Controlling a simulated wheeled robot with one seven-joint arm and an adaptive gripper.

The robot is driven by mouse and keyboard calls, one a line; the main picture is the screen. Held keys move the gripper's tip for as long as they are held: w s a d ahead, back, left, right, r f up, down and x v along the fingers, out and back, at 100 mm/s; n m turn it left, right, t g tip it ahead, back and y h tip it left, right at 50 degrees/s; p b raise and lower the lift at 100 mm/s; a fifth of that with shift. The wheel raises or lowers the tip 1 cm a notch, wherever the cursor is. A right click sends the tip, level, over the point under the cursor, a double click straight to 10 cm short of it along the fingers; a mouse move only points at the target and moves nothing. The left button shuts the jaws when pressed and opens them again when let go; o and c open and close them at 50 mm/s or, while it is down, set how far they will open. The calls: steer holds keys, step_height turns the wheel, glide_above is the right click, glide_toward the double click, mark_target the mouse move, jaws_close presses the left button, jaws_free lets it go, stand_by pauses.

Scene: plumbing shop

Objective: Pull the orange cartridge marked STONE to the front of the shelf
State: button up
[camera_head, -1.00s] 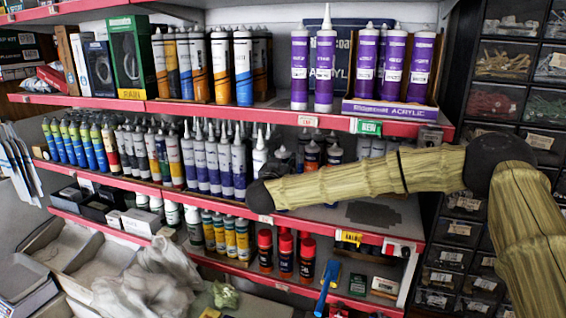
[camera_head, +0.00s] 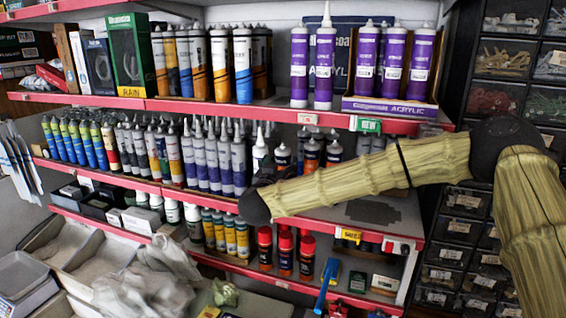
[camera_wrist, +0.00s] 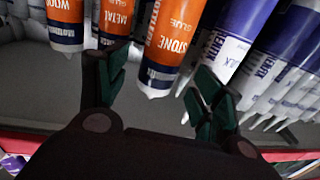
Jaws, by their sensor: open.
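The orange STONE cartridge (camera_wrist: 170,42) is in the upper middle of the wrist view, with a white and dark-blue band at its lower end in the picture. My gripper (camera_wrist: 160,66) is open, its dark-green fingers to the left and right of that end. I see no finger clearly touching it, and I cannot tell how far in front it is. The METAL cartridge (camera_wrist: 115,18) and WOOD cartridge (camera_wrist: 65,22), also orange, stand to its left. In the head view my arm covers part of the middle shelf, and the STONE label cannot be read there.
White-and-purple cartridges (camera_wrist: 262,65) stand close right of the right finger in the wrist view. In the head view the middle shelf (camera_head: 370,210) has a bare stretch at its right. The upper shelf edge (camera_head: 270,116) runs above my arm. Red-capped cans (camera_head: 285,252) stand on the lower shelf.

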steer(key=s+a, duration=0.1)
steer(key=s, duration=0.5)
steer(key=shift+s, duration=0.35)
steer(key=shift+f, duration=0.1)
steer(key=s+f+n+g+y+b, duration=0.1)
steer(key=s+f+n+y, duration=0.15)
steer(key=f, duration=0.85)
steer(key=s+f+n+g+y, duration=0.1)
steer(key=s+f+g+y, duration=0.15)
steer(key=f, duration=0.85)
steer(key=s+d+f+g+y+b, duration=0.1)
steer(key=s+d+f+g, duration=0.15)
steer(key=s+f, duration=0.6)
steer(key=s+d+f+g+b, duration=0.1)
steer(key=s+d+f, duration=0.3)
steer(key=f, duration=0.8)
steer(key=s+d+f+g+h, duration=0.1)
steer(key=s+d+f+g, duration=0.2)
steer(key=s, duration=0.8)
steer(key=s+d+f+m+g+b, duration=0.1)
steer(key=s+d+f+g, duration=0.3)
steer(key=s+d+f, duration=0.4)
steer(key=s+d+f+g+h+b, duration=0.1)
steer(key=s+d+f+g, duration=0.2)
steer(key=s+d, duration=0.7)
steer(key=s+f, duration=0.2)
steer(key=s, duration=0.3)
steer(key=shift+s+d+f+m+g+h, duration=0.2)
steer(key=shift+s+d+m+g+h, duration=0.1)
steer(key=shift+m, duration=0.05)
